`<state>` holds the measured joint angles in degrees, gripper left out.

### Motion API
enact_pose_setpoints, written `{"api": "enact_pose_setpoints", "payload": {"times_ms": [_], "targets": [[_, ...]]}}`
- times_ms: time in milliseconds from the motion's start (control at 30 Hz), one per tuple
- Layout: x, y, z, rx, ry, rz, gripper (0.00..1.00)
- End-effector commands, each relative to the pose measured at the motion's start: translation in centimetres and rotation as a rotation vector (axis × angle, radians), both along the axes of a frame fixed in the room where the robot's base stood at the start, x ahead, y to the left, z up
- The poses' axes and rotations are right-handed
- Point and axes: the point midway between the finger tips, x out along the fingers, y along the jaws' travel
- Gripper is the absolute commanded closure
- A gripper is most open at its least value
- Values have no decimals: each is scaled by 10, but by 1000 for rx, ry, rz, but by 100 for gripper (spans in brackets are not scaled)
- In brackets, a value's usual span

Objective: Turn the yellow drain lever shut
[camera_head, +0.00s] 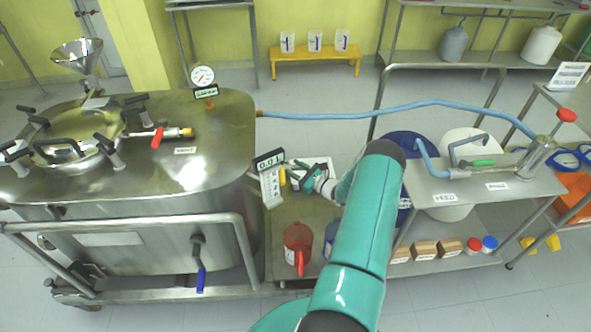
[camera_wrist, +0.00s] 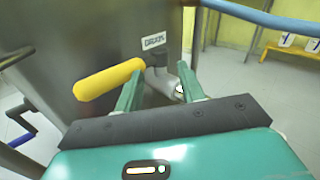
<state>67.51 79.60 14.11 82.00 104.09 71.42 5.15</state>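The yellow drain lever (camera_wrist: 108,79) shows in the wrist view, sticking out to the left and roughly level from a grey drain valve (camera_wrist: 160,78). A DRAIN label (camera_wrist: 154,40) is on the steel wall above it. My gripper (camera_wrist: 163,78) is open, its two fingers apart around the view of the valve. The lever's yellow grip lies left of the left finger, not between the fingers. I cannot tell whether finger and lever touch. In the head view my gripper (camera_head: 318,181) is beside the tank, and only a small yellow bit of the lever (camera_head: 283,176) shows.
A large steel tank (camera_head: 190,240) stands at the left with a blue-handled lever (camera_head: 200,279). A volume display (camera_head: 269,160) stands beside my gripper. A red jug (camera_head: 298,243) is on the low shelf below. A blue hose (camera_head: 390,108) crosses behind my arm to a steel bench at right.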

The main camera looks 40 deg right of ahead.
Motion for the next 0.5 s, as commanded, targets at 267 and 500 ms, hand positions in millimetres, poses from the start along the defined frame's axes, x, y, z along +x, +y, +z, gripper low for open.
{"api": "enact_pose_setpoints", "payload": {"times_ms": [267, 500], "targets": [[2, 8, 0, 4, -2, 10, 56], [-12, 17, 0, 4, -1, 9, 56]]}}
